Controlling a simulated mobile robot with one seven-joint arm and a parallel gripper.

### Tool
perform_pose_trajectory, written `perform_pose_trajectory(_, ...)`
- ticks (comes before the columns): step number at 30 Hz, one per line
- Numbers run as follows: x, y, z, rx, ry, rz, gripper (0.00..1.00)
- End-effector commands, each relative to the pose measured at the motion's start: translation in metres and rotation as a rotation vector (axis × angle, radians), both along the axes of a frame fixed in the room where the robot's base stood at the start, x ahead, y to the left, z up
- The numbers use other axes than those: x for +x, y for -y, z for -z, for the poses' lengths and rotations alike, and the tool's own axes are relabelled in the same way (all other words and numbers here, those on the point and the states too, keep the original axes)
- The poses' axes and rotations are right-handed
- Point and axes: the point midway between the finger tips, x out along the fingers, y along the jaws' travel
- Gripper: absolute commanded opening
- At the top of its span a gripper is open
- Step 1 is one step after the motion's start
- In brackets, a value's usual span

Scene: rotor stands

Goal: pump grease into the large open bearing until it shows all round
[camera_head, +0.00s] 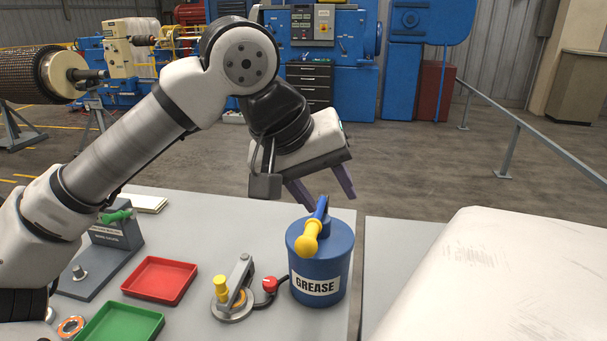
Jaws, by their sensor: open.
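My gripper (322,196) is open and empty, its two purple fingers spread and pointing down. In the picture it hangs just above the blue grease bucket (340,262), with no visible contact. The bucket stands upright near the bench's right edge and carries a blue pump lever with a yellow knob (309,239). A short dark hose with a red fitting (269,284) runs from the bucket to a round metal clamp fixture (233,313) with a yellow knob. An orange ring, perhaps the bearing, shows partly under the clamp arm. Grease around it cannot be made out.
A red tray (160,280) and a green tray (120,326) lie left on the grey bench, beside a small ring bearing (71,327). A large pale covered object (505,285) fills the right, past the bench edge.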

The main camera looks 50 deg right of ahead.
Motion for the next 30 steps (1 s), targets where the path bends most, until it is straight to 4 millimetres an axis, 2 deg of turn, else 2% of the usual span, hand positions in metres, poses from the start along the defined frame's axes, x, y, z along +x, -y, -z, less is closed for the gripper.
perform_pose_trajectory(3, 0.018, 0.009, 0.008, 0.125, 0.211, 0.047, 0.44)
perform_pose_trajectory(9, 0.035, 0.011, 0.014, 0.228, 0.362, 0.086, 0.44)
perform_pose_trajectory(17, 0.038, 0.014, 0.031, 0.236, 0.374, 0.091, 0.44)
perform_pose_trajectory(30, 0.046, 0.029, 0.088, 0.236, 0.37, 0.091, 0.44)
